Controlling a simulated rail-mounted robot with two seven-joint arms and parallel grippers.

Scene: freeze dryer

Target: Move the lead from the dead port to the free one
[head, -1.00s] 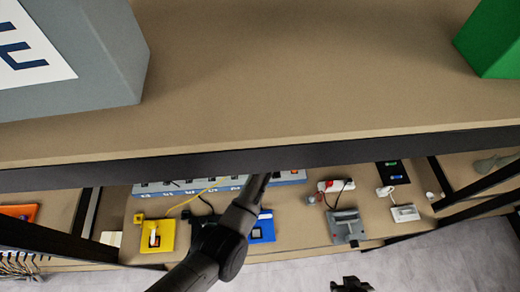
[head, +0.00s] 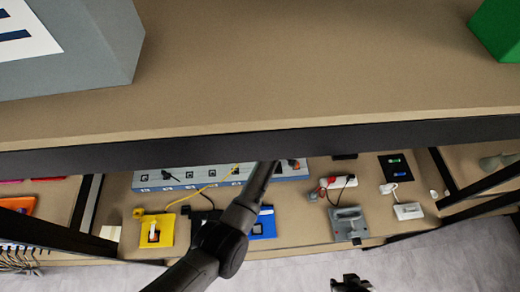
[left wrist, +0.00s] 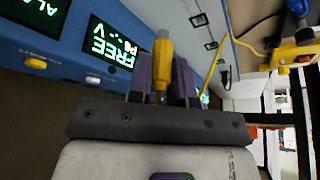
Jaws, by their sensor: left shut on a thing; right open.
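My left gripper (left wrist: 160,78), with purple fingers, is shut on a yellow plug (left wrist: 158,52) in the left wrist view. The plug is at the blue port panel (left wrist: 85,68), near a screen (left wrist: 112,48) that reads FREE. I cannot tell whether the plug is seated. The yellow lead (left wrist: 211,72) shows to the right of the fingers. In the head view the port panel (head: 205,178) is on the lower shelf, and the lead (head: 190,199) runs to it from a yellow unit (head: 155,230). The shelf edge hides my left gripper there. My right gripper (head: 350,284) is open, low in front of the shelf.
The upper shelf board (head: 300,80) overhangs the panel and hides part of it. A blue unit (head: 263,224), a grey unit (head: 348,222) and a white unit (head: 408,211) stand on the lower shelf. Dark posts (head: 445,172) flank the bay. The floor in front is clear.

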